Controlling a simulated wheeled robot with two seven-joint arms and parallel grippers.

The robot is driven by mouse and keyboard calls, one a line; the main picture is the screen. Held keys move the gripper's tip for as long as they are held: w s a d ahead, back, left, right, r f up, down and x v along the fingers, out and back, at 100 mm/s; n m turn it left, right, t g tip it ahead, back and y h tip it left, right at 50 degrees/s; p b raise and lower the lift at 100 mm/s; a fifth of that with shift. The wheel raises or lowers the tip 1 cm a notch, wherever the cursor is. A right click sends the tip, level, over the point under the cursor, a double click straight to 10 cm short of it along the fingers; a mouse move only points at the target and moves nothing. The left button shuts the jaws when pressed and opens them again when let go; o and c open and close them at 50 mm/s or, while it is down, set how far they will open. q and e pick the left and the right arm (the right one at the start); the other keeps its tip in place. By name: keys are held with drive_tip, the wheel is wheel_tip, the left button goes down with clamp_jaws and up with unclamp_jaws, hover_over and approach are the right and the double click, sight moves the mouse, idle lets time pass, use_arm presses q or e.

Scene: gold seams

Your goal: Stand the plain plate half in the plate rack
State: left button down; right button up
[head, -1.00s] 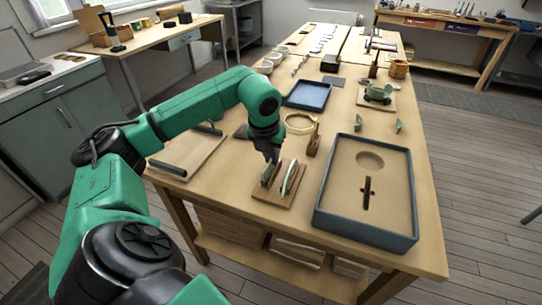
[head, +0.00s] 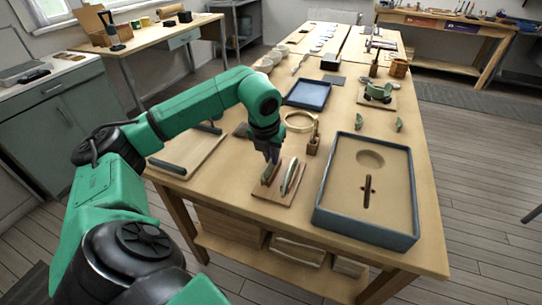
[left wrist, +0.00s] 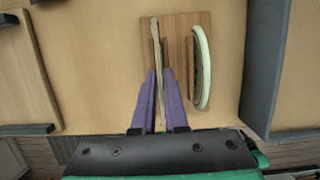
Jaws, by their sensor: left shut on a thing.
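The plate rack (head: 272,195) is a small wooden board with slots, near the front edge of the table; it also shows in the left wrist view (left wrist: 180,110). My left gripper (head: 269,160) points down over its left part. In the left wrist view its purple fingers (left wrist: 159,75) are shut on a thin, pale-edged plate half (left wrist: 156,45), which stands on edge at the left slot. Whether its lower edge touches the rack is hidden. A second plate half (head: 290,177), with a pale green rim (left wrist: 202,65), stands in the right slot, apart from the fingers. My right gripper is not in view.
A blue-rimmed sand tray (head: 329,215) stands close to the right of the rack. A wooden board with dark bars (head: 190,150) lies to the left. A small wooden holder (head: 313,148), a tape-like ring (head: 299,122) and a blue tray (head: 307,94) are behind.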

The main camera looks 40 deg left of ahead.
use_arm(q)
drive_tip(key=shift+c, duration=1.9)
unclamp_jaws()
drive_tip(key=shift+r+p, duration=2.55)
drive_tip(key=shift+r, duration=0.5)
drive_tip(key=shift+f, duration=0.1)
